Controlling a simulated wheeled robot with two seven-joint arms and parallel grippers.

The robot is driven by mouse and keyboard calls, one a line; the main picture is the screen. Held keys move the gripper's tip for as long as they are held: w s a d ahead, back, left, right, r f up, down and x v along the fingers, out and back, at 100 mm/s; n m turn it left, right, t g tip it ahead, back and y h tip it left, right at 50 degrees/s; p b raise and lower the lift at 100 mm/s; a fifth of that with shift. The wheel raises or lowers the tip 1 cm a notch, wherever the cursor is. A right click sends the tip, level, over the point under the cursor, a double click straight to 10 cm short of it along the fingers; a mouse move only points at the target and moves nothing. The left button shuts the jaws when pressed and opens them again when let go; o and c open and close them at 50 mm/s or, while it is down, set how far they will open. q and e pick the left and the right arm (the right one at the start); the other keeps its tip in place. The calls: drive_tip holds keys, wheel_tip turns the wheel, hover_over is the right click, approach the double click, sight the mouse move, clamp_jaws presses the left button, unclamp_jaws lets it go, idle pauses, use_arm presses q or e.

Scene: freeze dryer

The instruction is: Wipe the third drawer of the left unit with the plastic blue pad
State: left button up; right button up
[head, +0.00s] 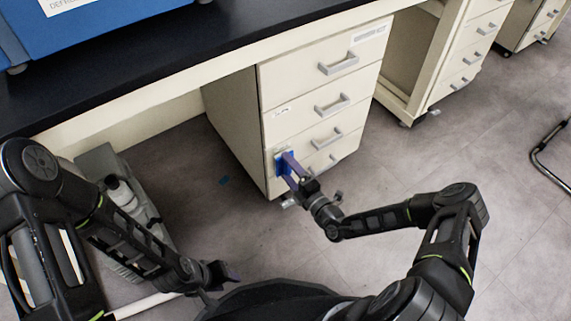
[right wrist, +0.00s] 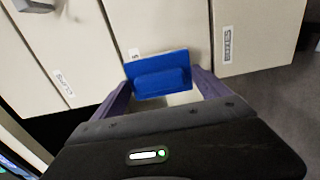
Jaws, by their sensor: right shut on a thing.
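The left unit is a cream drawer cabinet under the dark bench, with its drawers shut. Its third drawer (head: 309,148) from the top has a grey handle. The blue plastic pad (head: 280,165) is at the left end of that drawer's front, close against it; I cannot tell if it touches. In the right wrist view the pad (right wrist: 158,76) sits between the purple fingers of my right gripper (right wrist: 160,88), which is shut on it. In the head view my right gripper (head: 288,164) faces the drawer. My left gripper (head: 226,275) is low, away from the unit; its opening is unclear.
The black bench top (head: 180,52) overhangs the unit, with a blue machine (head: 110,18) on it. Another drawer unit (head: 467,55) stands to the right. A grey device (head: 120,190) is on the floor at left. Open floor lies before the drawers.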

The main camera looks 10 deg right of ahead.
drive_tip(key=shift+p+v, duration=0.5)
drive_tip(key=shift+v, duration=1.5)
drive_tip(key=shift+p+v, duration=0.45)
drive_tip(key=shift+v, duration=1.05)
